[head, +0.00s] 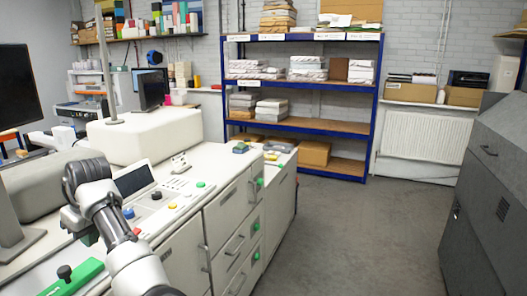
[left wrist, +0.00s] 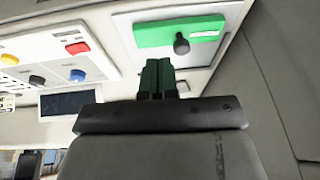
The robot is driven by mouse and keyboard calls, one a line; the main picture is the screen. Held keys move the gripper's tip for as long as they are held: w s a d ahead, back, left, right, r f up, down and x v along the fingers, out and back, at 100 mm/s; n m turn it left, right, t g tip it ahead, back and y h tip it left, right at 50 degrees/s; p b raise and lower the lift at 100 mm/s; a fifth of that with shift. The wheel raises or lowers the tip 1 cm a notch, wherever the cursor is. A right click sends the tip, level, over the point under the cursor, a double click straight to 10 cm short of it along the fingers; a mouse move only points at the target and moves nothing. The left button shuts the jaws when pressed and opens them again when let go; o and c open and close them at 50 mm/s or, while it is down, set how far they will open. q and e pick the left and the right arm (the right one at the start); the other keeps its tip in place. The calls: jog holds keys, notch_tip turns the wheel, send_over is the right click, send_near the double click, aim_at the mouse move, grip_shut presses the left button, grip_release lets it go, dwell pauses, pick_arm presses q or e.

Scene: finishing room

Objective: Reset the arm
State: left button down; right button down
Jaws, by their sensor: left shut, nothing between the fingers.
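My left arm (head: 115,220) reaches over the white machine console from the bottom left of the head view, bent at a dark joint. In the left wrist view my left gripper (left wrist: 157,66) is shut, its two dark fingers side by side with nothing between them. The fingertips show just beside a green plate (left wrist: 205,32) with a black knob (left wrist: 181,43); I cannot tell the gap to the console. The green plate also shows at the bottom left of the head view (head: 72,277). My right gripper is in neither view.
The white console (head: 185,215) carries a dark screen (head: 134,180) and coloured buttons near my arm. A blue shelf rack (head: 305,84) with paper stacks stands at the back. A grey cabinet (head: 490,190) is at the right. The floor (head: 350,235) between is clear.

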pick_arm(q)
jog(key=s+a+f+m+t+y, duration=0.1)
jog(key=s+f+m, duration=0.1)
jog(key=s+f, duration=0.45)
jog(key=s+a+f+m+t+y, duration=0.1)
jog(key=s+f+m+y, duration=0.2)
jog(key=f, duration=0.7)
jog(key=s+d+f+m+h, duration=0.4)
jog(key=s+d+m, duration=0.1)
jog(key=s+d, duration=0.6)
jog(key=s+d+f+m+h, duration=0.4)
jog(key=s+d+m, duration=0.2)
jog(key=s+d, duration=0.55)
notch_tip(320, 180, down, 28)
jog(key=s+a+b, duration=0.1)
jog(key=a+b, duration=0.1)
jog(key=b, duration=0.1)
jog(key=s+a+f+g+b, duration=0.1)
jog(key=s+a+f+b, duration=0.1)
jog(key=s+f, duration=1.4)
notch_tip(320, 180, down, 3)
jog(key=shift+s+a+f+g, duration=0.15)
jog(key=shift+s+a+g, duration=0.2)
jog(key=shift+a, duration=0.2)
